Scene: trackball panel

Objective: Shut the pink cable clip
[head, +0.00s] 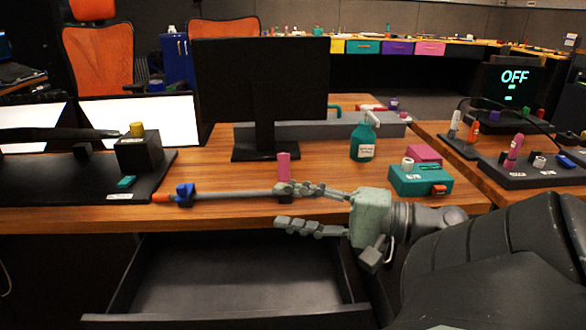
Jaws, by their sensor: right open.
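The pink cable clip (284,165) is near the front edge of the wooden desk, with its pink flap standing upright. Its lower part is hidden behind the upper finger of my right gripper. A grey cable (235,195) with an orange tip lies along the desk edge and runs behind that finger. A blue clip (185,194) sits on the cable near its orange end. My right gripper (278,207) is open and empty, its fingers pointing left, one above the other, in front of the desk edge. I cannot tell whether the upper finger touches the clip. My left gripper is not in view.
An open, empty drawer (235,312) lies below the right gripper. A black monitor (258,85) stands behind the clip. A green spray bottle (363,140) and a teal box (418,183) stand to the right. A black panel (45,192) lies at the left.

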